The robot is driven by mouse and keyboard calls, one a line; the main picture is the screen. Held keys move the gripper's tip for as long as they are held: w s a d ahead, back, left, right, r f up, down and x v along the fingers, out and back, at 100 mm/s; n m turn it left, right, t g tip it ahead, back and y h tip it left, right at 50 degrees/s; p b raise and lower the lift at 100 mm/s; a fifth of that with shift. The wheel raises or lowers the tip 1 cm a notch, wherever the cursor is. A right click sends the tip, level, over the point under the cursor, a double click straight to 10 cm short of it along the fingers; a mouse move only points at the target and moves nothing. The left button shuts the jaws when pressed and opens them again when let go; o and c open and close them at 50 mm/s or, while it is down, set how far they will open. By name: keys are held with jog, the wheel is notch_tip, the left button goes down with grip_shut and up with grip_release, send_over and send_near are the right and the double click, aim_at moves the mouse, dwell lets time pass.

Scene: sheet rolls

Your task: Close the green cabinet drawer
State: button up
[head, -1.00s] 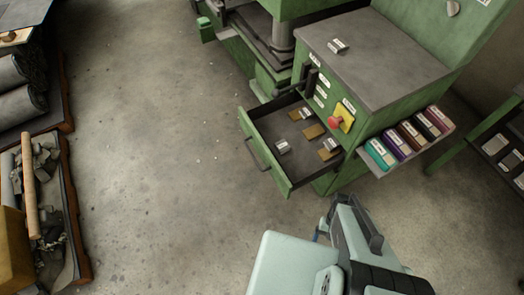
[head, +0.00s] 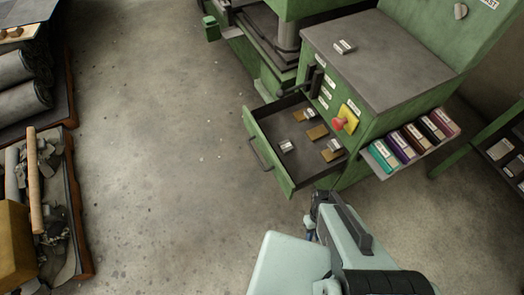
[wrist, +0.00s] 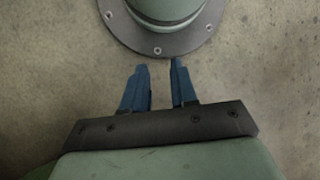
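The green cabinet (head: 352,170) stands at the upper right of the head view. Its drawer (head: 282,175) is pulled out toward the left, with a dark handle (head: 259,154) on its green front. Small labelled blocks and brown pieces lie inside it. My gripper (head: 309,228) is below the drawer's near corner in the picture, apart from the drawer and partly hidden by my arm. In the wrist view its two blue fingers (wrist: 160,80) are apart with nothing between them. The drawer does not show in the wrist view.
A side shelf with coloured boxes (head: 412,142) sticks out from the cabinet's right. A red knob on a yellow plate (head: 344,121) is above the drawer. A bin of scraps (head: 62,215) and dark rolls (head: 25,100) stand at left. The floor (head: 165,150) between is clear.

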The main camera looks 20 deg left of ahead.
jog(key=a+n, duration=0.2)
jog(key=a+n+t, duration=0.1)
jog(key=a, duration=0.1)
jog(key=w+a+f+n, duration=0.1)
jog(key=a+n, duration=0.1)
jog(key=shift+a+n, duration=0.15)
jog(key=shift+n, duration=0.15)
grip_shut()
jog(key=w+a+f+n+t, duration=0.1)
jog(key=a+n, duration=0.5)
jog(key=a, duration=0.4)
jog(key=n+t+h, duration=0.5)
jog(key=n+t, duration=0.4)
jog(key=t, duration=0.1)
send_near(268, 152)
jog(key=shift+d+x, duration=0.2)
jog(key=shift+x, duration=2.4)
